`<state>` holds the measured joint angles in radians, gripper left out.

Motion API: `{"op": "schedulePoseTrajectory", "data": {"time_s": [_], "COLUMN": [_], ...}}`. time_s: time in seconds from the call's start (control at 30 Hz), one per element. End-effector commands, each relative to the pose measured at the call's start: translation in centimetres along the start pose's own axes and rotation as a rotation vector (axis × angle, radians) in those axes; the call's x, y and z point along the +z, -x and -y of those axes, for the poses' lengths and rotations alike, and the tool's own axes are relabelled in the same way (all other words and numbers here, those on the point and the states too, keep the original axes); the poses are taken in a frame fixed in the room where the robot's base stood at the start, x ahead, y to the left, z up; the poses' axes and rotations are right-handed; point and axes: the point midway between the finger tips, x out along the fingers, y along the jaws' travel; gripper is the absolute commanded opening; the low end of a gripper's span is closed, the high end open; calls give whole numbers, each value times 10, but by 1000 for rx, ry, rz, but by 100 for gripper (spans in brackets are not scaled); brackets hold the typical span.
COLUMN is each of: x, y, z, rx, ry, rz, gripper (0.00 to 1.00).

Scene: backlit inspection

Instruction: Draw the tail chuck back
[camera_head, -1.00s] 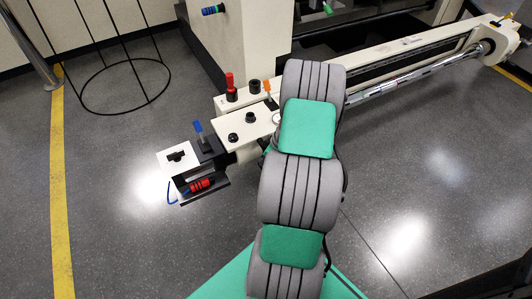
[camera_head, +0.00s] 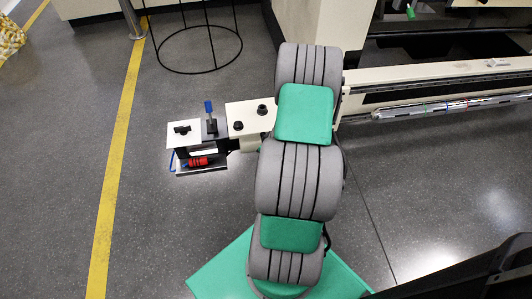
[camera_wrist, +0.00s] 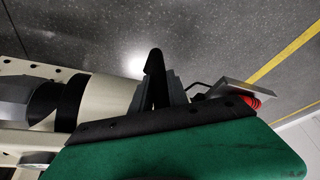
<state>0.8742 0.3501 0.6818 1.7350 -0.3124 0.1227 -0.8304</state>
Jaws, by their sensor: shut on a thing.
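In the wrist view, my gripper (camera_wrist: 170,92) has its grey fingers closed around a black upright handle (camera_wrist: 154,64). Left of it lies a cream body with a black ring and a dark grey cylinder (camera_wrist: 70,100), which looks like the tail chuck; its far end is cut off by the frame. In the head view, my grey and green arm hides my gripper and the chuck. The cream end of the machine (camera_head: 248,118) shows left of the arm, with black knobs and a blue-topped lever (camera_head: 209,108).
A red coil (camera_head: 198,162) sits under the left end bracket. A cream rail with a chrome bar (camera_head: 440,107) runs off to the right. A black wire stand (camera_head: 200,70) is on the floor at the upper left, near a yellow floor line (camera_head: 110,190). The floor in front is clear.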

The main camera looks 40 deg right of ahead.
Motion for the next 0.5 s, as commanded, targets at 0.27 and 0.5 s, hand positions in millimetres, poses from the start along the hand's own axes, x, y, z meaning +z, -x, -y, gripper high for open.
{"op": "schedulePoseTrajectory", "data": {"time_s": [0.27, 0.5], "x": [2, 1], "y": [-1, -1], "z": [3, 2], "rx": [-6, -4], "ry": [0, 1], "rz": [4, 3], "gripper": [0, 39]}}
